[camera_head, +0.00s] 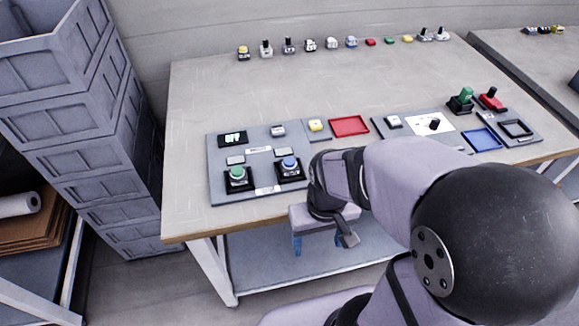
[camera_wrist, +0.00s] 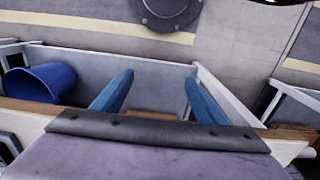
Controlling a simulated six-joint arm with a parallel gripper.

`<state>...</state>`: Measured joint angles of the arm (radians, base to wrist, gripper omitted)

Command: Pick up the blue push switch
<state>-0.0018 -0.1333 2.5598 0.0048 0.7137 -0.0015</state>
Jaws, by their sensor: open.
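The blue push switch (camera_head: 289,163) sits upright in a black square base on the grey panel (camera_head: 217,196) near the front edge of the table. A green push switch (camera_head: 237,175) in a similar base stands to its left. My gripper (camera_head: 318,242) is in front of the table edge, nearer than the blue switch and a little to its right, touching nothing that I can see. In the wrist view its two blue fingers (camera_wrist: 160,90) stand wide apart with nothing between them. The blue switch does not show in the wrist view.
A red tray (camera_head: 349,126) and a blue tray (camera_head: 482,140) lie right of the panel. Several small switches line the table's back edge. The middle of the table (camera_head: 280,90) is clear. Grey crates (camera_head: 75,120) stand left. A blue bucket (camera_wrist: 40,82) shows in the wrist view.

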